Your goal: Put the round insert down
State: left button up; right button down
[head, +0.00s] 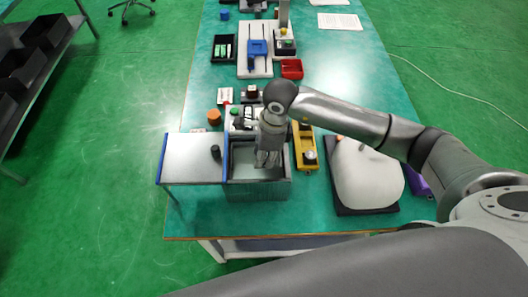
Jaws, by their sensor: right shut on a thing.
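My right gripper (266,159) points down inside an open-topped grey tank (256,194) at the near left part of the teal table. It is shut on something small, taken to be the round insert. The insert is hidden by the fingers or too small to make out, so I cannot tell whether it touches the tank floor. A flat grey panel (190,167) with blue edges and a black knob (215,152) adjoins the tank's left side. My left gripper is not in view.
A yellow tray (306,160) stands right of the tank, and a pale rounded object on a black base (367,176) further right. An orange knob (214,117) and small devices are behind the tank. A red bin (292,68) is further back. The table's front edge (290,234) is near.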

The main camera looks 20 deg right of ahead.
jog(key=shift+f, duration=0.5)
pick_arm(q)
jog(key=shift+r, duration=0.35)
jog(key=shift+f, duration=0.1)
pick_arm(e)
jog(key=shift+f, duration=0.1)
jog(key=shift+f, duration=0.15)
jog(key=c, duration=1.1)
grip_release()
